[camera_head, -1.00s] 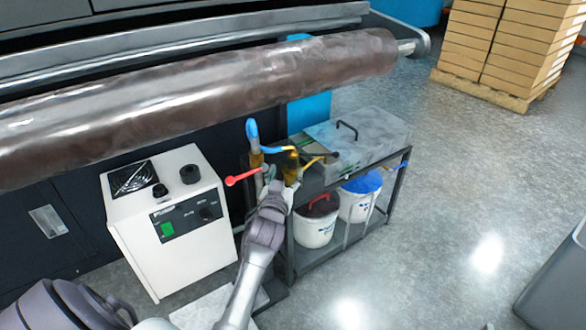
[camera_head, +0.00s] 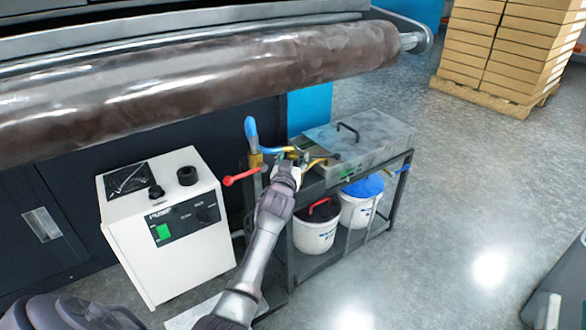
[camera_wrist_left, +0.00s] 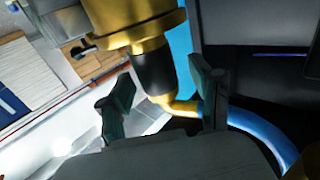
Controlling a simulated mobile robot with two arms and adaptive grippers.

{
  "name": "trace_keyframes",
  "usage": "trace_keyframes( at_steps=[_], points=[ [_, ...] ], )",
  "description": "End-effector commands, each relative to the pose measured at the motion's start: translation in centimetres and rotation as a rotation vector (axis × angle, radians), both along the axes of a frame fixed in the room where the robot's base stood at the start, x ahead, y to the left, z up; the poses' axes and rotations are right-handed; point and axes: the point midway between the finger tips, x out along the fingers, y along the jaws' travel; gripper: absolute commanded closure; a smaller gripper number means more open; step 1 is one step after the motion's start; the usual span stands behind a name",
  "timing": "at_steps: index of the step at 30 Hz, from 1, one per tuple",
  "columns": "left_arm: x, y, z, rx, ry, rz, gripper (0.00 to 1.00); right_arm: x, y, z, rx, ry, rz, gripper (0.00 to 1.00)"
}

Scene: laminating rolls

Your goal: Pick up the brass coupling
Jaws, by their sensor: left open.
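The brass coupling (camera_wrist_left: 135,20) fills the top of the left wrist view, with a black sleeve (camera_wrist_left: 155,70) and a bent brass tube with a blue hose (camera_wrist_left: 258,130) below it. My left gripper (camera_wrist_left: 160,75) is open, its two dark fingers on either side of the black sleeve. The brass body is just beyond the fingertips; I cannot tell whether they touch the sleeve. In the head view my left gripper (camera_head: 287,166) is at the cart's near left corner and largely hides the coupling. My right gripper is not in view.
A red-handled valve (camera_head: 242,177) and an upright blue-ended brass fitting (camera_head: 252,140) stand close left of the gripper. The cart (camera_head: 380,165) carries a grey lidded box (camera_head: 365,140), with two white buckets below. A white control box (camera_head: 165,225) stands left. The roll (camera_head: 200,80) hangs above.

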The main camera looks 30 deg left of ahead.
Motion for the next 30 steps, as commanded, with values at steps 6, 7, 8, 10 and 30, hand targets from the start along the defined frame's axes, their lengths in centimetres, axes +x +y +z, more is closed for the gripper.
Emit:
trace_keyframes(
  at_steps=[6,7,8,10,30],
  points=[
    [0.2,0.08,0.03,0.0,0.0,0.0,0.36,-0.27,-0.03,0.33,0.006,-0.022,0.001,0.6],
    [0.19,0.08,0.03,0.0,0.0,0.0,0.36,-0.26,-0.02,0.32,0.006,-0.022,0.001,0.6],
    [0.19,0.08,0.03,0.0,0.0,0.0,0.36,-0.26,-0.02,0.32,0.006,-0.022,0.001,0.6],
    [0.18,0.08,0.02,0.0,0.0,0.0,0.44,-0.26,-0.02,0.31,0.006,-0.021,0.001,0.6],
    [0.19,0.07,0.15,0.001,-0.002,0.0,1.0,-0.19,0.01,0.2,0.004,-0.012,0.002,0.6]
  ],
)
